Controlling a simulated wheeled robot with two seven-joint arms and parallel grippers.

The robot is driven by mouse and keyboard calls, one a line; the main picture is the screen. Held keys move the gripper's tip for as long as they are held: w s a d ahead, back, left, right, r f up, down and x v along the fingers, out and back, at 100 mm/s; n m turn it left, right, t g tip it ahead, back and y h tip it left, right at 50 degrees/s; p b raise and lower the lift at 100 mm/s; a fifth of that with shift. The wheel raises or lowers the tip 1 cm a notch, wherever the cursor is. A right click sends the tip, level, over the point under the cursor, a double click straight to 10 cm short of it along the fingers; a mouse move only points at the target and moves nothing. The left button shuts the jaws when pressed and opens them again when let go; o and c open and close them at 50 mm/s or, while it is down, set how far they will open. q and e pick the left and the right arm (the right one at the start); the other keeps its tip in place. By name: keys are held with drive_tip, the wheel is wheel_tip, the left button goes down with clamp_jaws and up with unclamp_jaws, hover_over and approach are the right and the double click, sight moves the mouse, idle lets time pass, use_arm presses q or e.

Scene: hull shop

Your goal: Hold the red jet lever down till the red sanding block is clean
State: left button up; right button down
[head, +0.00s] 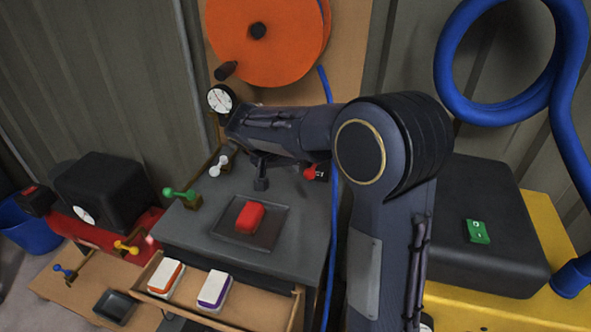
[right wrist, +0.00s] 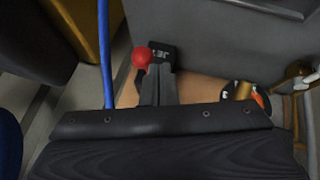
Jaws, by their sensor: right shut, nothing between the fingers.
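The red sanding block (head: 250,217) lies on a dark square tray (head: 232,234) on top of the grey cabinet. Any dirt on it is too small to tell. The red jet lever (head: 312,172) shows its red knob at the cabinet's right back, partly behind my right arm. In the right wrist view its red ball (right wrist: 142,57) sits against a black label plate. My right gripper (head: 262,184) is shut and empty, pointing down left of the lever in the head view. In the right wrist view its fingers (right wrist: 158,80) overlap the label beside the ball; contact cannot be told. My left gripper is not in view.
Green (head: 180,194) and white (head: 219,166) levers stand at the cabinet's left. An open drawer (head: 235,312) holds an orange-and-white block (head: 166,279) and a purple-and-white block (head: 214,290). A blue hose (head: 333,220) hangs down the right side. A black case (head: 490,250) stands further right.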

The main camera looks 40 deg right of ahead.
drive_tip(key=s+v, duration=0.1)
drive_tip(key=v, duration=0.5)
drive_tip(key=shift+a, duration=0.45)
drive_tip(key=shift+f, duration=0.1)
drive_tip(key=s+a+f+n+t+y+p, duration=0.1)
drive_tip(key=s+a+n+y, duration=0.2)
drive_tip(key=s, duration=0.9)
drive_tip(key=s+a+f+n+t+y+p, duration=0.1)
drive_tip(key=s+a+y, duration=0.5)
drive_tip(key=s, duration=0.6)
drive_tip(key=n+t+y+p, duration=0.1)
drive_tip(key=n, duration=0.1)
drive_tip(key=shift+a+f+n+t+y, duration=0.2)
drive_tip(key=shift+f+n+t+y, duration=0.1)
drive_tip(key=shift+f+n, duration=0.1)
